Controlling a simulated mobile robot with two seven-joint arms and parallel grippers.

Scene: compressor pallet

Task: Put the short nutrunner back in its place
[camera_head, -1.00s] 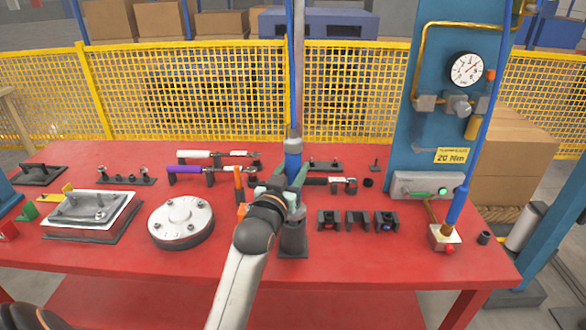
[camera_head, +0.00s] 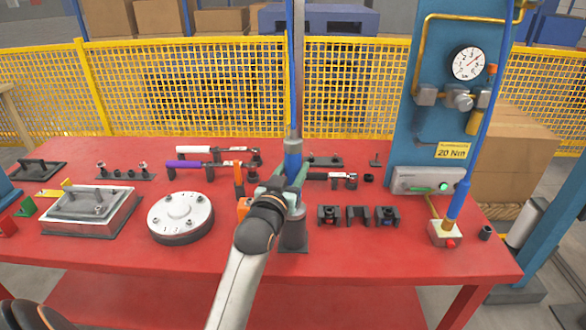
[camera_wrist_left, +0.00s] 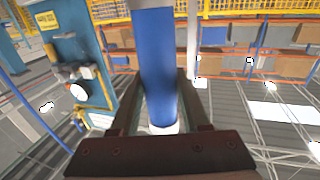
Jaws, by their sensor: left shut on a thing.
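My left gripper (camera_head: 290,188) is shut on the short nutrunner (camera_head: 292,163), an upright tool with a blue body and a grey top. In the left wrist view the blue body (camera_wrist_left: 158,65) stands between the two dark fingers. The gripper and tool are over a dark cylindrical holder (camera_head: 294,237) on the red table. My right gripper is not in view.
On the red table (camera_head: 330,265), a round metal cover (camera_head: 180,214) lies left of the holder and several small black cradles (camera_head: 358,215) lie right. An orange upright part (camera_head: 239,180) stands close left of the gripper. A blue gauge panel (camera_head: 425,130) rises at the right.

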